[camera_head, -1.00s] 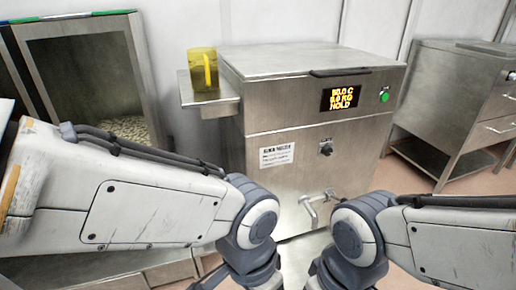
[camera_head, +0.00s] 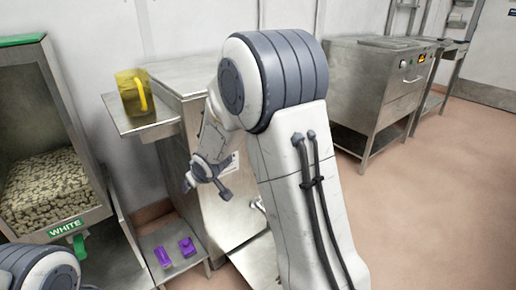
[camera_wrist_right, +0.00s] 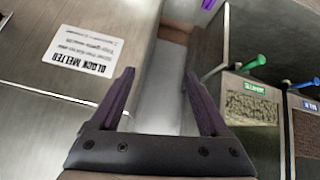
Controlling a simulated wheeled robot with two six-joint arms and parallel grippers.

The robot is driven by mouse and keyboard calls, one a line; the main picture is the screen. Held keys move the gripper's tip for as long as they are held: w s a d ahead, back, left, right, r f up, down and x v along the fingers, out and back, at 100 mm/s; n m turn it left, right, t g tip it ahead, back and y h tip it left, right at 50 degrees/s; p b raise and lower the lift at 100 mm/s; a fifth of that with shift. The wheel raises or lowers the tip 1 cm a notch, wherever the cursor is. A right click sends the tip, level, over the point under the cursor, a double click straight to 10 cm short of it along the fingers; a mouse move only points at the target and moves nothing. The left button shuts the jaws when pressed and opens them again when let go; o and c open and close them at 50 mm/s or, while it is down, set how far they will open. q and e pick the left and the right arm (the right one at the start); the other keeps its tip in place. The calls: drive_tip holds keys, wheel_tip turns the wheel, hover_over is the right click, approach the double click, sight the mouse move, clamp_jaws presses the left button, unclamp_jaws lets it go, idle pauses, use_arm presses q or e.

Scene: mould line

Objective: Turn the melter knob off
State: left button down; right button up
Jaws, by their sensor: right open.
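The melter (camera_head: 218,222) is a steel cabinet, largely covered by my raised right arm in the head view. Its knob and display are hidden behind the arm there. My right gripper (camera_head: 206,188) is open and empty, in front of the melter's left part. In the right wrist view the open jaws (camera_wrist_right: 158,72) have nothing between them. The melter's front (camera_wrist_right: 35,110) fills the left of that view, its BLOCK MELTER label (camera_wrist_right: 84,50) upside down; no knob shows there. My left gripper is out of view; only part of that arm shows at lower left.
A yellow jug (camera_head: 133,92) stands on a side shelf (camera_head: 152,128) left of the melter. A bin of pale pellets (camera_head: 45,190) is further left. Two purple pieces (camera_head: 186,246) lie on a low shelf. A steel cabinet (camera_head: 372,95) stands right; the floor before it is clear.

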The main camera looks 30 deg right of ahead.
drive_tip(key=w+d+f+t, duration=0.1)
drive_tip(key=w+d, duration=0.1)
drive_tip(key=d, duration=0.5)
drive_tip(key=w+d+f+m+t+p, duration=0.1)
drive_tip(key=w+d, duration=0.1)
drive_tip(key=d, duration=0.5)
drive_tip(key=w+d+t+p, duration=0.1)
drive_tip(key=w+d+t, duration=0.1)
drive_tip(key=d, duration=0.5)
drive_tip(key=shift+w+d+f+m+h, duration=0.2)
drive_tip(key=shift+w+f+m+h, duration=0.15)
drive_tip(key=shift+f+m+h, duration=0.05)
drive_tip(key=s+d+f+t+y, duration=0.1)
drive_tip(key=s+d+f+t, duration=0.25)
drive_tip(key=d, duration=0.35)
drive_tip(key=s+d+f+t+y, duration=0.1)
drive_tip(key=s+d+f+t, duration=0.1)
drive_tip(key=s+d, duration=0.35)
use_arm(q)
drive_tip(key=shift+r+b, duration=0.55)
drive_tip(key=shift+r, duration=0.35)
use_arm(e)
drive_tip(key=w, duration=1.1)
drive_tip(key=shift+r, duration=0.2)
drive_tip(key=shift+w, duration=0.1)
clamp_jaws()
